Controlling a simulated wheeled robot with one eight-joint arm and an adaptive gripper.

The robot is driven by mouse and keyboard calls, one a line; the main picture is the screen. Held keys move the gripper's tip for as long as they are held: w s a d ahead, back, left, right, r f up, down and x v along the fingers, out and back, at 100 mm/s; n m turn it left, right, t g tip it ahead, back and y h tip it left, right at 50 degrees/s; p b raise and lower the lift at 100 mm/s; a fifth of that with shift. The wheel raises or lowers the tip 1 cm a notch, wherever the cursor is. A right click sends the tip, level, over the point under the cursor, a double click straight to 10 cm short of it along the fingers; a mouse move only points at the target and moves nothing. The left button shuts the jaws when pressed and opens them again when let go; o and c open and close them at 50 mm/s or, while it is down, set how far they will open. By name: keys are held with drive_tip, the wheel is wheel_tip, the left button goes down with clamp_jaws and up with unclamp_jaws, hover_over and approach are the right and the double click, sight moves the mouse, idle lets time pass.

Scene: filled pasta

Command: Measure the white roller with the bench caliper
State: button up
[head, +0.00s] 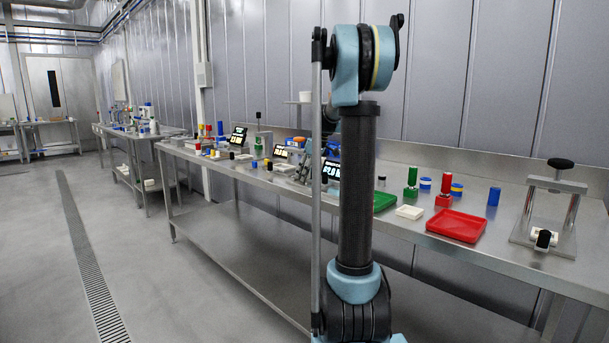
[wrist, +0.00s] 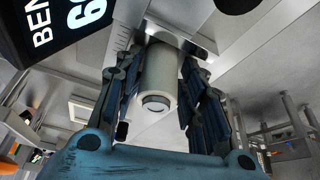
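The white roller (wrist: 155,85) is in the wrist view, one round end facing the camera. My gripper (wrist: 162,65) has its fingers along both sides of the roller and appears shut on it. The bench caliper's black display (wrist: 68,25) shows large, cut-off text at the upper left; a grey metal beam (wrist: 128,22) runs beside it, behind the roller. Whether the roller touches the caliper's jaws I cannot tell. In the head view a tilted display (head: 331,171) stands just left of my arm, which hides my gripper and the held roller.
On the long steel bench are a red tray (head: 457,226), a green tray (head: 384,201), a white block (head: 409,212) and red, green and blue pieces. A press-like stand (head: 550,208) at right has a white cylinder with a dark end (head: 543,239). Several displays stand further left.

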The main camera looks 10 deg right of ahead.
drive_tip(key=shift+o, duration=1.3)
drive_tip(key=shift+s+a+f, duration=0.1)
drive_tip(key=shift+f, duration=0.15)
drive_tip(key=shift+r, duration=0.15)
drive_tip(key=shift+r, duration=0.2)
drive_tip(key=v, duration=1)
drive_tip(key=s+a+f+m, duration=0.2)
drive_tip(key=s, duration=0.9)
drive_tip(key=s+f+m+h, duration=0.1)
drive_tip(key=s+f+m, duration=0.3)
drive_tip(key=s+f, duration=0.9)
drive_tip(key=s+a+f+m+h, duration=0.1)
drive_tip(key=s+f+m+h, duration=0.1)
drive_tip(key=s+f, duration=1.1)
drive_tip(key=s+m, duration=0.1)
drive_tip(key=s, duration=0.3)
drive_tip(key=shift+s+m+g+h, duration=0.3)
drive_tip(key=shift+m, duration=0.1)
